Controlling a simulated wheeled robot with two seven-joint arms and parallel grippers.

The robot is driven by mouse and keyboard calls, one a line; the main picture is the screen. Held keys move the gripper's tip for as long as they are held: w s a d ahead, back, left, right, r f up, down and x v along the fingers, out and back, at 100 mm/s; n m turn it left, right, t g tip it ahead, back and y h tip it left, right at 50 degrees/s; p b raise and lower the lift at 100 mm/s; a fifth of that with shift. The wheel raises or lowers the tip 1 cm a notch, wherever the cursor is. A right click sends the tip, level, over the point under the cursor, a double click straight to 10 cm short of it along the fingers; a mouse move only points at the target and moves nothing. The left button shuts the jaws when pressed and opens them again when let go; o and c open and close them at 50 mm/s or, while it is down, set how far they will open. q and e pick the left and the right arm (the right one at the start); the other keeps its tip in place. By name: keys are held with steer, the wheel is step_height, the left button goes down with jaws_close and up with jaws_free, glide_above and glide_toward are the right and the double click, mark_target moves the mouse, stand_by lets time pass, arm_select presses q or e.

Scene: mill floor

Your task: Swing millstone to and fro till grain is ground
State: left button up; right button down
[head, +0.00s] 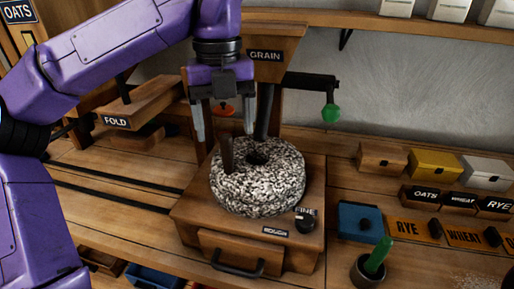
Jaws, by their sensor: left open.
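The round speckled black-and-white millstone (258,187) lies on a wooden mill base (198,222), with a dark hole at its middle. A brown upright handle peg (227,155) stands on its left part. My left gripper (224,135) is open, pointing down, with its fingertips to either side of and about at or above the peg's top. I cannot tell the exact height, and nothing is held. A hopper labelled GRAIN (265,57) stands behind, with a dark spout (264,112) running down toward the hole. No grain shows. My right gripper is not in view.
A knob (304,222) by FINE and ROUGH labels sits at the base's front right, above a drawer (240,255). A green-knobbed crank (330,112) juts out right of the hopper. Small boxes (433,163), a blue box (360,221) and a cup (367,270) stand right.

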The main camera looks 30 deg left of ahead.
arm_select(q)
step_height(320, 180, up, 8)
steer(key=p, duration=0.5)
steer(key=shift+f, duration=0.25)
